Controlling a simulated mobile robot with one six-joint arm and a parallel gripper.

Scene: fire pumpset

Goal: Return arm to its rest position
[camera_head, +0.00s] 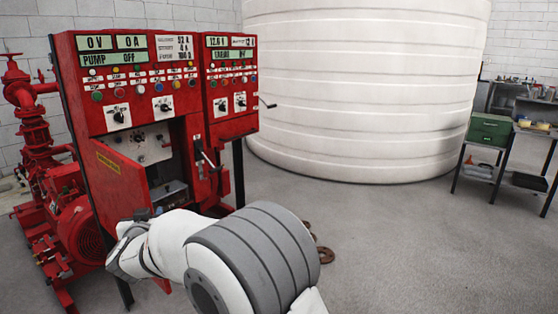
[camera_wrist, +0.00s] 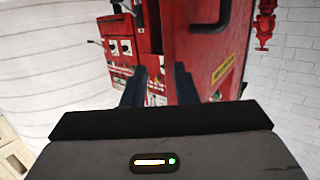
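My arm, white with a ribbed grey joint, reaches across the bottom of the head view in front of the red pump control cabinet (camera_head: 150,75). Its far end is low by the cabinet's left side, and the fingers cannot be made out there. In the wrist view, my gripper (camera_wrist: 157,86) shows two dark fingers standing apart, with nothing visible between them. Beyond them are the red cabinet front (camera_wrist: 120,50) and a red door (camera_wrist: 195,40) with a black handle and yellow label. In the head view, this door (camera_head: 125,185) stands open beside a lower compartment with knobs.
A red pump and piping (camera_head: 40,150) stand left of the cabinet. A large white tank (camera_head: 365,90) fills the back. A workbench with a green toolbox (camera_head: 490,130) stands at right. The grey floor (camera_head: 430,250) at right is clear.

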